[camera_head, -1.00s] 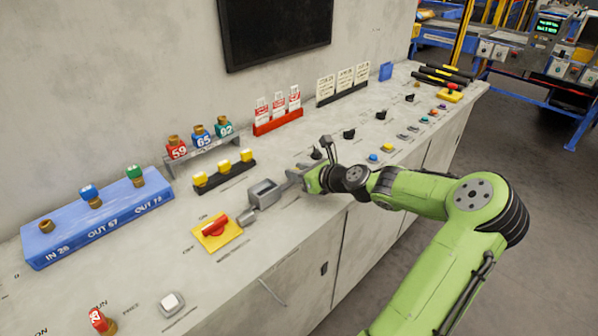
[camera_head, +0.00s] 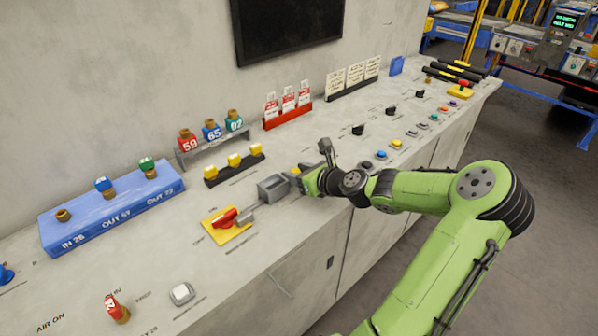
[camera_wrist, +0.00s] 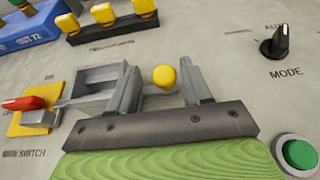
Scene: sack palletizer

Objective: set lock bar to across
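The lock bar is a grey bar (camera_wrist: 84,101) running through a grey open-topped housing (camera_head: 274,187), which also shows in the wrist view (camera_wrist: 93,74). Its yellow knob (camera_wrist: 163,77) stands at the right end, between the fingers of my gripper (camera_wrist: 160,92). The fingers are apart, with a visible gap on the left of the knob; contact on the right is unclear. The bar's left end lies close to the red switch handle (camera_wrist: 22,103) on a yellow plate (camera_head: 227,226); whether it overlaps the handle is unclear. In the head view my gripper (camera_head: 292,177) is beside the housing.
A black MODE knob (camera_wrist: 277,45) and a green button (camera_wrist: 299,155) are to the right in the wrist view. Yellow-topped blocks (camera_head: 234,160) stand behind the housing. A blue block (camera_head: 113,212) is further left.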

